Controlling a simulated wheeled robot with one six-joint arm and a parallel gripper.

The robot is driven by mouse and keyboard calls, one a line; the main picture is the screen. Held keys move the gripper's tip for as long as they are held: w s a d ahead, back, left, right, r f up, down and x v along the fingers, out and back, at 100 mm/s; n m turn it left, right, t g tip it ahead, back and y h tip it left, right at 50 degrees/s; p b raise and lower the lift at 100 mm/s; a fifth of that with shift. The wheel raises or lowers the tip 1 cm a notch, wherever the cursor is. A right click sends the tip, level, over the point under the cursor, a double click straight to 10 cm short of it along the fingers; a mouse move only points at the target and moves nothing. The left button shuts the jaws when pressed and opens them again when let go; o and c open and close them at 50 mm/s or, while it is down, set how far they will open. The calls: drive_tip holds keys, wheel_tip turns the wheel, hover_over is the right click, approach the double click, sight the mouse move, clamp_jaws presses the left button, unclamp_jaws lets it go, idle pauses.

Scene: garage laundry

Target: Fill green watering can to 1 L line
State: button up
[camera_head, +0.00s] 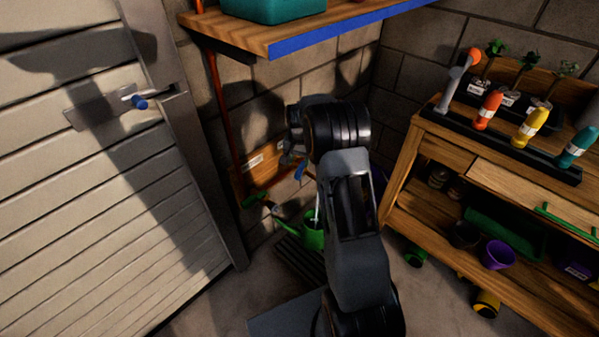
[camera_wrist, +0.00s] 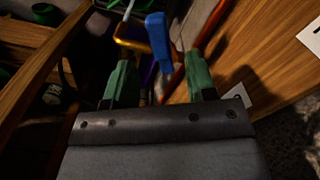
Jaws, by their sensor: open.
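The green watering can (camera_head: 313,236) stands low in the corner, its spout pointing left, partly hidden by my arm. Its fill lines cannot be read. A blue tap lever (camera_head: 300,170) is on the wall above it and also shows in the wrist view (camera_wrist: 157,34). A thin pale streak (camera_head: 317,211), which looks like running water, comes down at the can. My gripper (camera_wrist: 160,60) is open, its green fingers on either side of the lever; I see no contact. A brass-coloured tap body (camera_wrist: 133,42) lies beyond the fingers.
A dark slatted grate (camera_head: 299,262) lies under the can. A wooden bench (camera_head: 405,206) with pots and coloured-handled tools stands at right. A wooden shelf (camera_head: 245,34) hangs above; a copper-red pipe (camera_head: 219,110) runs down the wall near the door (camera_head: 95,215).

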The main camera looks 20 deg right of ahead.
sight(299, 170)
drive_tip(key=shift+f+b, duration=0.5)
drive_tip(key=shift+f, duration=2)
drive_tip(key=shift+c, duration=0.5)
clamp_jaws()
